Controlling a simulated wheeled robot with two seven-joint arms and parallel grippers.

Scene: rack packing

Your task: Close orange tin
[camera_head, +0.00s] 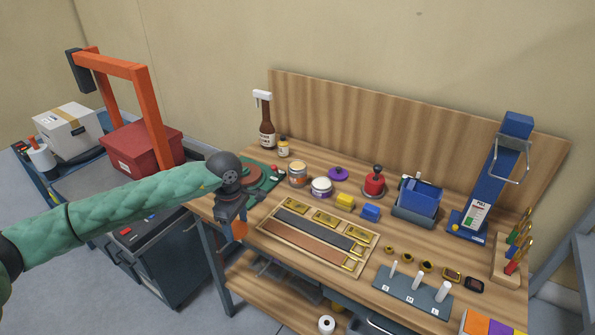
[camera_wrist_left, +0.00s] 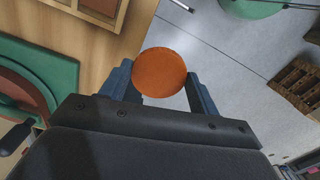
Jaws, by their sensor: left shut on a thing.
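My left gripper (camera_head: 235,218) is shut on a round orange lid (camera_wrist_left: 159,72), gripped at its edges between the blue fingers. In the head view the orange lid (camera_head: 239,230) hangs below the gripper at the left front edge of the workbench. The orange tin (camera_head: 297,174) stands upright on the bench, back and to the right of the gripper, with its top uncovered. My right gripper is not in view.
A purple-banded tin (camera_head: 321,188) stands close beside the orange tin, with a purple lid (camera_head: 338,173) behind it. A green fixture (camera_head: 268,177) lies left of the tins. A wooden tray of strips (camera_head: 318,238) lies in front.

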